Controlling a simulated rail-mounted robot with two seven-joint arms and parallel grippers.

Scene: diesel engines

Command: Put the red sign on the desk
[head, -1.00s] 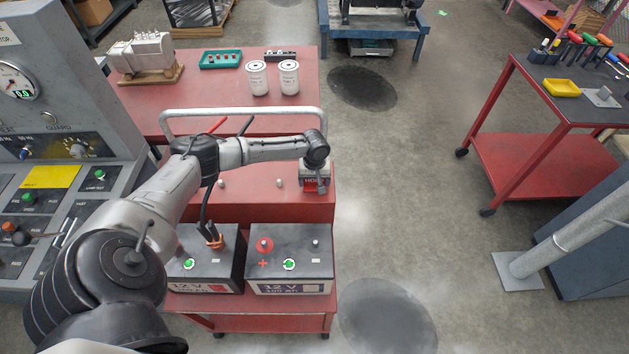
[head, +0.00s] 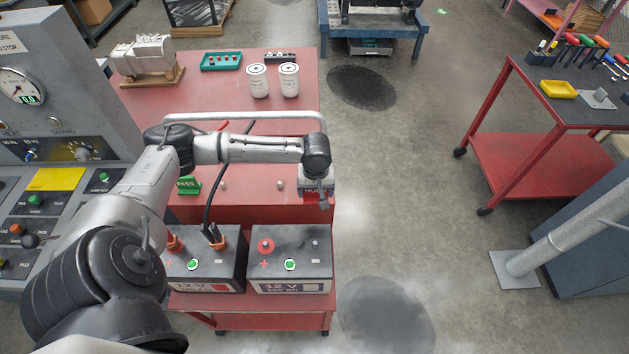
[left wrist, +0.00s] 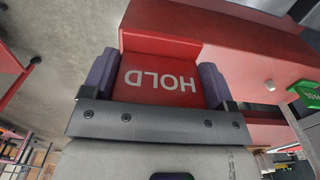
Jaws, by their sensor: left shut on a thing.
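The red sign (left wrist: 160,75), lettered HOLD, is between the two fingers of my left gripper (left wrist: 157,90) in the left wrist view. The gripper is shut on it, and the lettering appears upside down there. In the head view only a small part of the red sign (head: 315,191) shows below my left wrist, at the right edge of the red cart. I cannot tell whether it touches the cart top. The grey control desk (head: 100,206), with buttons and a yellow label, stands at the left. My right gripper is not in view.
A green PASS sign (head: 188,185) stands on the red cart (head: 255,190). Two batteries (head: 290,262) with cables are on its near shelf. A metal rail (head: 245,115) crosses behind the arm. White filters (head: 257,82) stand farther back.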

